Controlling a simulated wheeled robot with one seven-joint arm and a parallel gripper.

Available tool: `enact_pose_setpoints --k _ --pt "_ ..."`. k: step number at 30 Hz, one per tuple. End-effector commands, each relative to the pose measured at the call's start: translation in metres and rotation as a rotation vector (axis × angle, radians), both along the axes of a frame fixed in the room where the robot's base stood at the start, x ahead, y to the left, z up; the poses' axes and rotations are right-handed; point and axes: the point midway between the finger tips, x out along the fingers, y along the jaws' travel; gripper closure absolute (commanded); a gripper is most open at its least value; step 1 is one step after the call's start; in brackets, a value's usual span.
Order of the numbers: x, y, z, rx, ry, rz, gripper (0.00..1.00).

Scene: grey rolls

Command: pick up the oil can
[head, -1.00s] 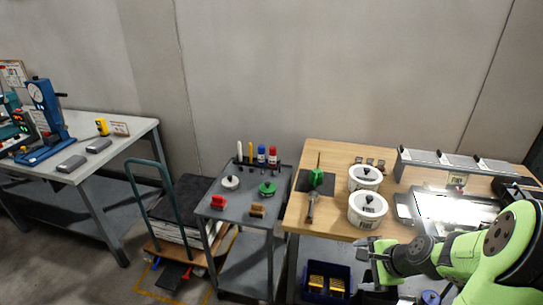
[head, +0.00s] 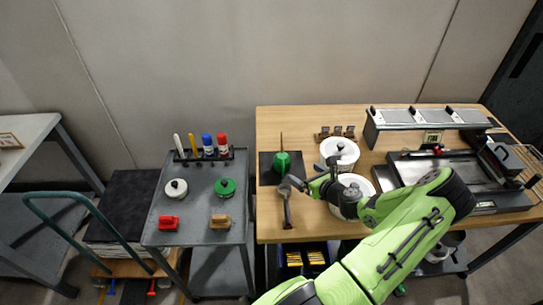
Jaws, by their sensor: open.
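The oil can (head: 282,162) is green with a thin spout pointing up. It stands upright on a black mat (head: 267,176) at the left end of the wooden workbench. My gripper (head: 300,184) is open, with dark fingers pointing left. In the picture it is just below and right of the can, apart from it. How high it is above the bench is hard to tell. My green arm reaches in from the bottom right and covers part of the bench.
A grey-headed hand tool (head: 287,208) lies just in front of the can. Two white tubs, one (head: 340,150) behind my gripper and one (head: 352,190) partly hidden by my arm, stand to the right. A grey cart (head: 200,190) with knobs and markers stands left of the workbench (head: 385,116).

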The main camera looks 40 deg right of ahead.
Motion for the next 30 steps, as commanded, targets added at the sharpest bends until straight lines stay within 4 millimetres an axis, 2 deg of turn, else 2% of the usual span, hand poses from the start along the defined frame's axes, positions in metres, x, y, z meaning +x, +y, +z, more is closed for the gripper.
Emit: enact_pose_setpoints --k 3,9,14,21,29,30 --pt "0.029 -0.005 -0.013 -0.003 0.0 0.007 0.02" --pt "0.071 -0.014 -0.031 -0.004 0.001 0.006 0.02" --pt "0.088 -0.018 -0.038 -0.003 0.001 0.006 0.02" --pt "0.125 -0.027 -0.056 -0.004 0.002 0.007 0.02" --pt "0.13 -0.029 -0.057 -0.004 0.003 0.005 0.02" --pt "0.13 -0.029 -0.057 -0.004 0.003 0.005 0.06"
